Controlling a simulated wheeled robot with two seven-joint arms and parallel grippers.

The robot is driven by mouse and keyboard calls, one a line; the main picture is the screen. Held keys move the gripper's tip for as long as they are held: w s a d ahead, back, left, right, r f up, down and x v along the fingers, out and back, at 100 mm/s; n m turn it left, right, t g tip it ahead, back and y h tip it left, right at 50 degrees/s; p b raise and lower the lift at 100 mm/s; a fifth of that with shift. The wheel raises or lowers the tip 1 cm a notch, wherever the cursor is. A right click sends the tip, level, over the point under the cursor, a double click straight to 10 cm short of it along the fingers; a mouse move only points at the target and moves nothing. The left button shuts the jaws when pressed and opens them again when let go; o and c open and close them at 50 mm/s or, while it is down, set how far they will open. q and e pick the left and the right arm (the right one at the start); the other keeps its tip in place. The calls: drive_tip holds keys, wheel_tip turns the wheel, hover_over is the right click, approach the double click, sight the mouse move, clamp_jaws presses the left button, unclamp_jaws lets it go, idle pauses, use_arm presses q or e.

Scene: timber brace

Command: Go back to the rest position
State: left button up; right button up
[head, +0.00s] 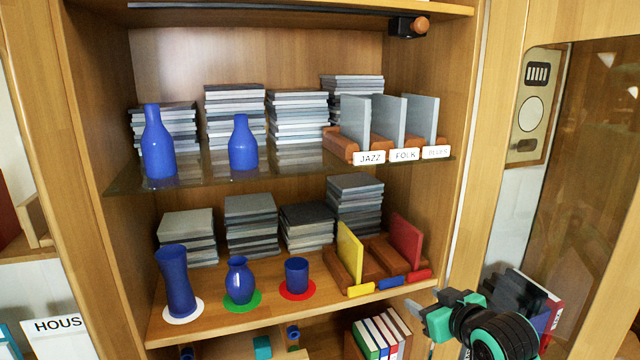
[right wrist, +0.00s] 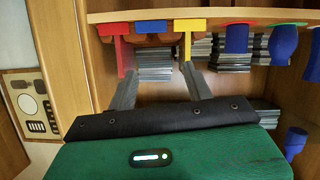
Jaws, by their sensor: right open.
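My right gripper (head: 424,301) is at the lower right of the head view, in front of the cabinet's right edge. Its two fingers are spread and nothing shows between them. In the right wrist view the open fingers (right wrist: 160,88) point toward the shelf, which appears upside down. The lower wooden rack there holds a yellow case (head: 350,252) and a red case (head: 405,240). The slot behind the blue label (head: 390,282) between them looks empty. My left gripper is in neither view.
Blue vases stand on a white coaster (head: 183,312) and a green coaster; a blue cup (head: 297,275) stands on a red one. The glass shelf (head: 300,160) above holds blue bottles (head: 158,145) and a labelled rack. The cabinet's right post (head: 465,170) is beside my gripper.

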drive_tip(key=s+f+m+g+h, duration=0.15)
drive_tip(key=s+f+g, duration=0.25)
drive_tip(key=s+f, duration=1.15)
drive_tip(key=s+d+f+m+g+h, duration=0.1)
drive_tip(key=s+f+g, duration=0.1)
drive_tip(key=s+f, duration=0.35)
drive_tip(key=s+f+g+h, duration=0.1)
drive_tip(key=s+f+g, duration=0.1)
drive_tip(key=s, duration=0.6)
drive_tip(key=s+d+f+m+g, duration=0.1)
drive_tip(key=s+f+g, duration=0.1)
drive_tip(key=s+f, duration=0.3)
wheel_tip(320, 180, down, 30)
drive_tip(key=s+g, duration=0.1)
drive_tip(key=s, duration=0.1)
drive_tip(key=s+d+f+g, duration=0.1)
drive_tip(key=s+d+f, duration=0.1)
drive_tip(key=s+f, duration=1.7)
drive_tip(key=shift+d+f+n, duration=0.15)
drive_tip(key=shift+d+n, duration=0.25)
drive_tip(key=shift+n, duration=0.05)
drive_tip(key=shift+h, duration=0.25)
drive_tip(key=shift+a, duration=0.1)
